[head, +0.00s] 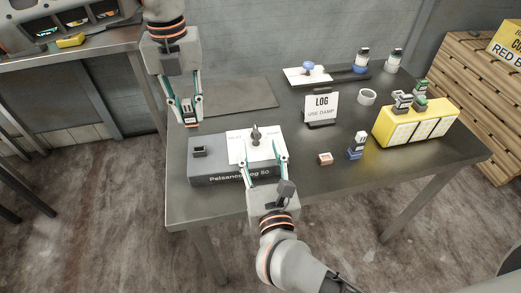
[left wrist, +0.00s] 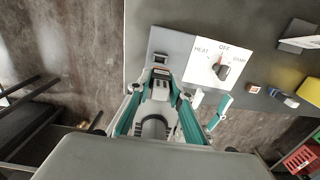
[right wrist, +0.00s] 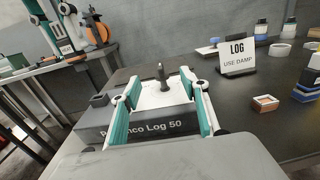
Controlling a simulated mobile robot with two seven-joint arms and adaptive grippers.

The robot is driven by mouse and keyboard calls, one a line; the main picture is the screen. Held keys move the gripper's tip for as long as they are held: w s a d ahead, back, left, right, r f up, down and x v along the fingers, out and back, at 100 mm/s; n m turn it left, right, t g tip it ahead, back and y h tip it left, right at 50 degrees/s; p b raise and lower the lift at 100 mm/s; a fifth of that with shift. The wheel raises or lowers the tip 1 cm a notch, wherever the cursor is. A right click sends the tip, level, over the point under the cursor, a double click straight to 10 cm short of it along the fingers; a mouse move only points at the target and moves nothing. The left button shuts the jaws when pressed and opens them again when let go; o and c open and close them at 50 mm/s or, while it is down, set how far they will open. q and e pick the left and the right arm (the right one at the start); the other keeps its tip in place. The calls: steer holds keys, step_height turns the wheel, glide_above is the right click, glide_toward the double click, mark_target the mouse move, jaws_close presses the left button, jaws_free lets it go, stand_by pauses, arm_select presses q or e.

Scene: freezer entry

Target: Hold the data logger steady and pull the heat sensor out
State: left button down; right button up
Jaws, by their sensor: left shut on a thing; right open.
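My left gripper (head: 187,115) is shut on a small dark sensor with an orange-edged label, the heat sensor (right wrist: 67,47), held up apart from the logger. My right gripper (head: 257,160) is open at the logger's front, fingers on either side of the panel; whether they touch it is unclear.
A "LOG USE DAMP" sign (head: 321,106) stands behind. A yellow rack (head: 415,122) holding small items is at right. A dark mat (head: 235,96) lies bare at the back left.

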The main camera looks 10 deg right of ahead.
steer(key=s, duration=1.2)
stand_by(0.6)
